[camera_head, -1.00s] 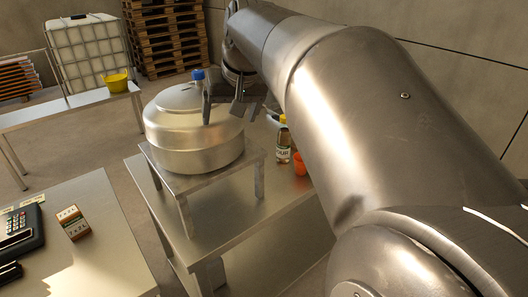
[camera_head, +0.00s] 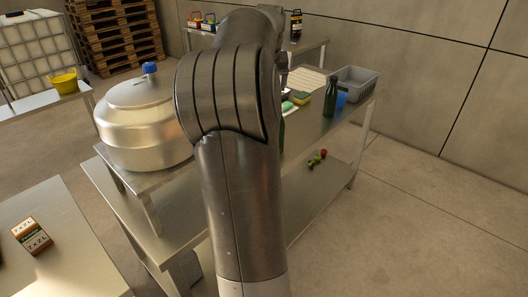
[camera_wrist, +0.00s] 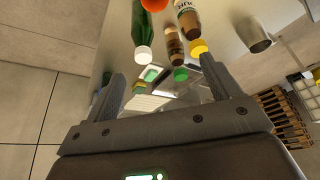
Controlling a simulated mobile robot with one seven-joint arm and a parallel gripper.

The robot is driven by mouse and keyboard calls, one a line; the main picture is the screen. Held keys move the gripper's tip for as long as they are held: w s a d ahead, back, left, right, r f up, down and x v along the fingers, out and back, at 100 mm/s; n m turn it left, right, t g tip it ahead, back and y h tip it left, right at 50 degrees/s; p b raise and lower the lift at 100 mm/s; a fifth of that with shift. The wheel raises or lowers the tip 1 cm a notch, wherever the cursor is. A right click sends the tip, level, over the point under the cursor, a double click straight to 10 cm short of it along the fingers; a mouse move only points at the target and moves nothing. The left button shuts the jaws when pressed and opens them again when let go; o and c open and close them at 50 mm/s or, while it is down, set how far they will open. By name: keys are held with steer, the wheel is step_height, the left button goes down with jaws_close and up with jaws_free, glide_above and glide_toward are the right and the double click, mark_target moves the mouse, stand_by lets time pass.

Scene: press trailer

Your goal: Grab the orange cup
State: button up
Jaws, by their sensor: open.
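The orange cup (camera_wrist: 153,17) shows at the top of the wrist view, beside a green bottle (camera_wrist: 144,28) with a white cap. It lies beyond the fingertips, left of a juice bottle (camera_wrist: 188,20) with a yellow cap. In the head view the cup is hidden behind my arm. My gripper (camera_wrist: 161,72) is open in the wrist view, with nothing held between its fingers. The gripper is hidden by my arm in the head view.
A large metal pot (camera_head: 140,130) stands on a raised stand at left. The metal bench also holds a sponge (camera_head: 303,97), a dark green bottle (camera_head: 330,103), a blue cup (camera_head: 341,99) and a grey basket (camera_head: 358,82). Floor at right is clear.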

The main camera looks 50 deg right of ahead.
steer(key=s+a+x, duration=0.1)
steer(key=x, duration=0.7)
steer(key=s+a+f+x, duration=0.1)
steer(key=x, duration=0.7)
steer(key=s+a+f+x, duration=0.1)
steer(key=x, duration=0.7)
steer(key=shift+s+a+f, duration=0.2)
steer(key=shift+a+f, duration=0.1)
steer(key=c, duration=1)
steer(key=shift+r, duration=0.1)
